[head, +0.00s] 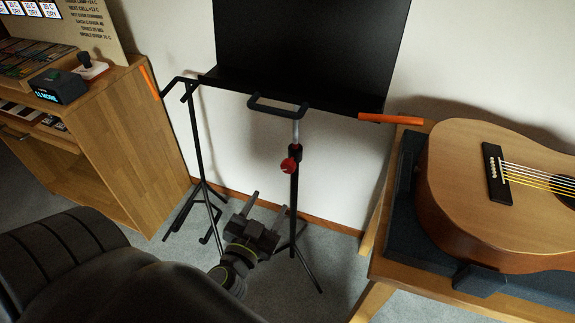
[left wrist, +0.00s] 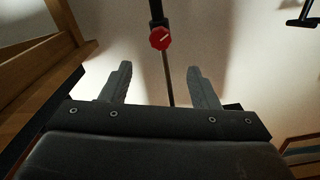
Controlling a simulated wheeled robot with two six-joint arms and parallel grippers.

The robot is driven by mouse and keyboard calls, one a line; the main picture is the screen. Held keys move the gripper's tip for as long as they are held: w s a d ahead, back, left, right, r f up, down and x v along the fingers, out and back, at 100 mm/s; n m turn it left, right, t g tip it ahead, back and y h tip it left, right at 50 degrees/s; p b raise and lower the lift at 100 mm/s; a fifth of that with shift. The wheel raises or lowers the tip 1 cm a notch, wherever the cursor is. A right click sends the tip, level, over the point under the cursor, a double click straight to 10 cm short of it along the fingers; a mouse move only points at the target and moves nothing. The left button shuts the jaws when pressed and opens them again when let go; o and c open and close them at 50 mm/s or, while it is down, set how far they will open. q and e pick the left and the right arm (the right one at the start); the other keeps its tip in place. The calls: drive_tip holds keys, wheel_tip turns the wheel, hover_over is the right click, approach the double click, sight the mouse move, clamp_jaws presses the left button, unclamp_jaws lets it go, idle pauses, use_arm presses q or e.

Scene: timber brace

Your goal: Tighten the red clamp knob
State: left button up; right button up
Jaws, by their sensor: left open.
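The red clamp knob (head: 288,165) sits on the dark upright post of a black stand (head: 294,200), below a crossbar. In the left wrist view the knob (left wrist: 160,38) is a red, many-sided disc with a pale mark across its face. It lies beyond the fingertips, roughly midway between them. My left gripper (head: 267,203) is open and empty, below the knob and slightly left of it in the head view. Its two fingers also show in the left wrist view (left wrist: 160,84), apart from the knob. My right gripper is not in view.
A wooden cabinet (head: 125,165) stands at left. The wall is close behind the stand.

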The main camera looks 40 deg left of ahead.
sight(287, 170)
use_arm(q)
drive_tip(key=p+x, duration=0.3)
drive_tip(key=x, duration=0.9)
drive_tip(key=shift+w+a, duration=0.25)
drive_tip(key=shift+w, duration=0.3)
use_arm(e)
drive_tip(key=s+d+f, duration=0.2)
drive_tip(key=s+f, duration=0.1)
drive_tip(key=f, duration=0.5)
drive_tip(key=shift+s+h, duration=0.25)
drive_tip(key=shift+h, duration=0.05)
use_arm(q)
drive_tip(key=shift+c, duration=0.3)
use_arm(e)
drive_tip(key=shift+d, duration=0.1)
use_arm(q)
drive_tip(key=c, duration=0.9)
